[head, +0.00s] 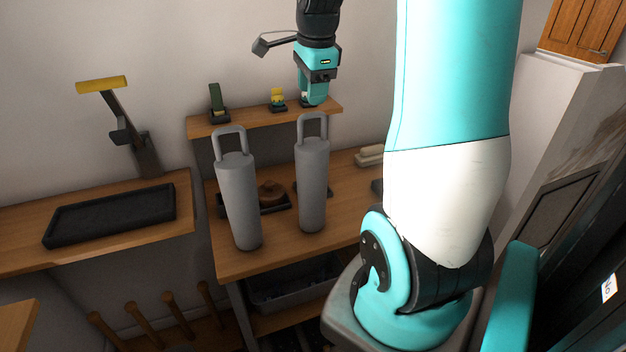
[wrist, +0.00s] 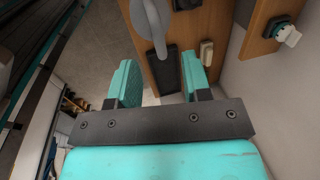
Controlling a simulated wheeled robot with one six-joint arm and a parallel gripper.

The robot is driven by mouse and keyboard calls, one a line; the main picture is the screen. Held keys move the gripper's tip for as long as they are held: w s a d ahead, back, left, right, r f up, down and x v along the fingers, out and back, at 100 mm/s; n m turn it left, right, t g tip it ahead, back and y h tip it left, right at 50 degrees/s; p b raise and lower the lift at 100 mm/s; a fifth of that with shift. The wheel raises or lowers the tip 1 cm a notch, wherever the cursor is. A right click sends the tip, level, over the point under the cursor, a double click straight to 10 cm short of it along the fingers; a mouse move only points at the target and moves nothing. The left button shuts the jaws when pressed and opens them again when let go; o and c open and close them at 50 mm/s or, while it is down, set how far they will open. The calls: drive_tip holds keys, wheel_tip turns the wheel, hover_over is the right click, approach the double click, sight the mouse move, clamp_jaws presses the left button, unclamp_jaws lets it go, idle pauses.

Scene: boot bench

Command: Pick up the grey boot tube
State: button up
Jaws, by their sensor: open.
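Two grey boot tubes with loop handles stand on the wooden bench (head: 232,264) in the head view. One is the left tube (head: 238,205), the other the right tube (head: 313,185). My gripper (head: 314,98) is in the air just above the right tube's handle in the picture; how far behind or in front of it I cannot tell. In the wrist view my gripper (wrist: 160,75) has its two teal fingers apart with nothing between them. Part of a grey tube (wrist: 150,20) shows past the fingers at the top, cut off by the frame edge.
A shelf (head: 205,127) behind the tubes carries small items, including a yellow one (head: 277,95). A brown object (head: 270,191) sits in a dark tray behind the tubes. Left are a black tray (head: 110,215) and a yellow-topped stand (head: 102,85). Pale blocks (head: 369,156) lie right.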

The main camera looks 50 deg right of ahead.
sight(312, 140)
drive_tip(key=f, duration=0.3)
drive_tip(key=shift+w+d+f+p, duration=0.15)
drive_tip(key=shift+w+p, duration=0.15)
drive_tip(key=shift+w+d+f+p, duration=0.15)
drive_tip(key=shift+f+p, duration=0.25)
drive_tip(key=shift+f, duration=0.5)
drive_tip(key=shift+d+f+p, duration=0.15)
drive_tip(key=shift+f+p, duration=0.2)
drive_tip(key=shift+f, duration=0.55)
drive_tip(key=shift+w+d+f+p, duration=0.15)
drive_tip(key=shift+f+p, duration=0.25)
drive_tip(key=shift+f, duration=0.5)
drive_tip(key=shift+s, duration=0.1)
clamp_jaws()
